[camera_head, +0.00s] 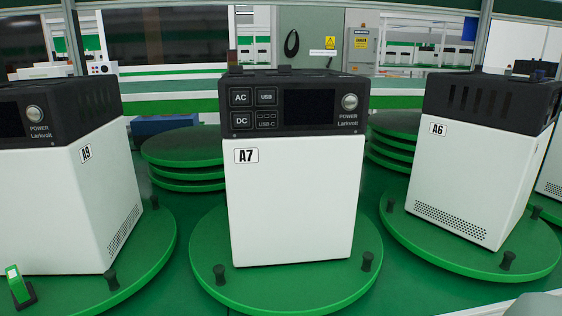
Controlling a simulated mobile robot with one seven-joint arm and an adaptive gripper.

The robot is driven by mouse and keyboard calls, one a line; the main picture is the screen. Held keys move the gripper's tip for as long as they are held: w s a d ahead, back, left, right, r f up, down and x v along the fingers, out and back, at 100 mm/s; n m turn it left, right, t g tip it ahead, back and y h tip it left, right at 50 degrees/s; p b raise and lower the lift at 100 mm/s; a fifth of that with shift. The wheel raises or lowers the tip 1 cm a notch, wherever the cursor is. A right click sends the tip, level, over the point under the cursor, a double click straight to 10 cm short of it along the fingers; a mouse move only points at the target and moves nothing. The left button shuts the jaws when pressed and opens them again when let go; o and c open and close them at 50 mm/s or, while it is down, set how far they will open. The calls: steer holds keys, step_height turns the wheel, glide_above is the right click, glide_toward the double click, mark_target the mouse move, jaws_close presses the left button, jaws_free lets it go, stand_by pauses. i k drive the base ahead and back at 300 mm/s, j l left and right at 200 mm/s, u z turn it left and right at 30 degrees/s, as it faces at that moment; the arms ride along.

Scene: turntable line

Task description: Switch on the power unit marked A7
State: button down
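The power unit marked A7 (292,205) stands upright in the middle of the head view, a white box with a black top section. Its front faces me. The round silver power button (349,101) is at the upper right of the black panel, above the words POWER and Larkvolt. The screen (309,106) beside it is dark. Square AC, DC, USB and USB-C panels are to the left of the screen. The unit stands on a round green turntable (208,262) with black pegs. My gripper is not in view.
Unit A9 (80,210) stands on a turntable at left, its screen dark. Unit A6 (465,175) stands at right, turned with its side towards me. Stacked green discs (185,160) lie behind, between the units. A small green-and-black item (18,285) is at lower left.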

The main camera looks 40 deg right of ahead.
mark_target(350, 101)
steer(key=k+z, duration=0.2)
steer(key=z, duration=0.2)
steer(key=k+z, duration=0.15)
steer(key=z, duration=0.25)
steer(key=k+l+z, duration=0.15)
steer(key=z, duration=0.25)
